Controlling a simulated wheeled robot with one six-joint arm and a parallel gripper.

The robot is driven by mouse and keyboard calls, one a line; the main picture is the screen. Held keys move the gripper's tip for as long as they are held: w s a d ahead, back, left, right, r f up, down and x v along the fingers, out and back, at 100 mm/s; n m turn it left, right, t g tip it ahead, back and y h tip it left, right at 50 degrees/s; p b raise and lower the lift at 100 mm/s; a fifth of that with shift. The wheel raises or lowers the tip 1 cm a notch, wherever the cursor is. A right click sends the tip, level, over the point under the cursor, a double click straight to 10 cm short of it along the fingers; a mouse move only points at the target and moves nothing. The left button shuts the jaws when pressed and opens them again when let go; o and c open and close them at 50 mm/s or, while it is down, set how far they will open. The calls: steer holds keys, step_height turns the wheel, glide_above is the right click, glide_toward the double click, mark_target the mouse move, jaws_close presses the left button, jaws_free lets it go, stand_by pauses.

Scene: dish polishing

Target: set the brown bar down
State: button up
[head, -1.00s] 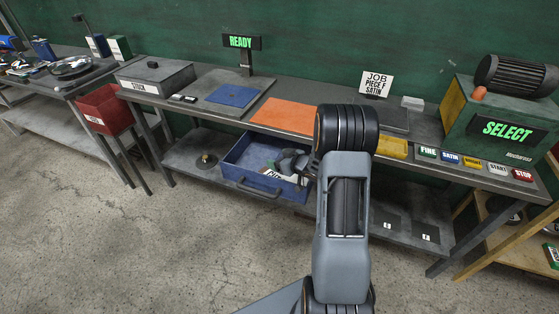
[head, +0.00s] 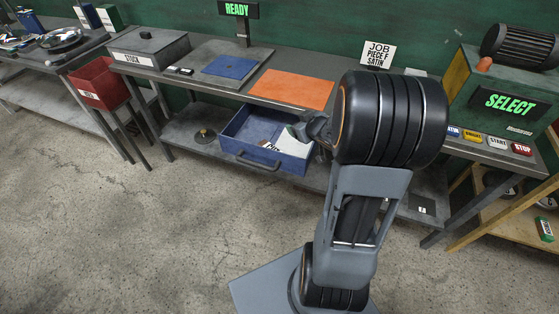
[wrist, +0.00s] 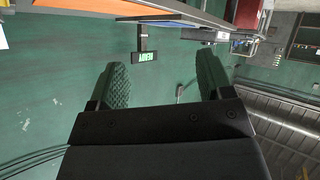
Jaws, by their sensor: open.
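I cannot make out a brown bar in either view. A white card with dark print (head: 273,145) lies in the drawer. The orange mat (head: 292,88) and the blue mat (head: 230,66) on the bench look bare.
A grey stock box (head: 150,47) stands at the bench's left end, with a red bin (head: 103,84) beside the bench. The green machine (head: 490,105) reads SELECT above coloured buttons. A READY sign (head: 238,10) and a job card (head: 378,54) stand behind. My arm hides the bench's middle right.

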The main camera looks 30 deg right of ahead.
steer(key=s+a+r+m+g, duration=0.1)
steer(key=s+a+r+g, duration=0.2)
steer(key=s+a, duration=0.5)
steer(key=s+a+r+m+g, duration=0.1)
steer(key=s+a+r+g, duration=0.2)
steer(key=s+a, duration=0.6)
steer(key=shift+s+a+r+m+g, duration=0.15)
steer(key=shift+s+a+m+g, duration=0.2)
steer(key=shift+g, duration=0.75)
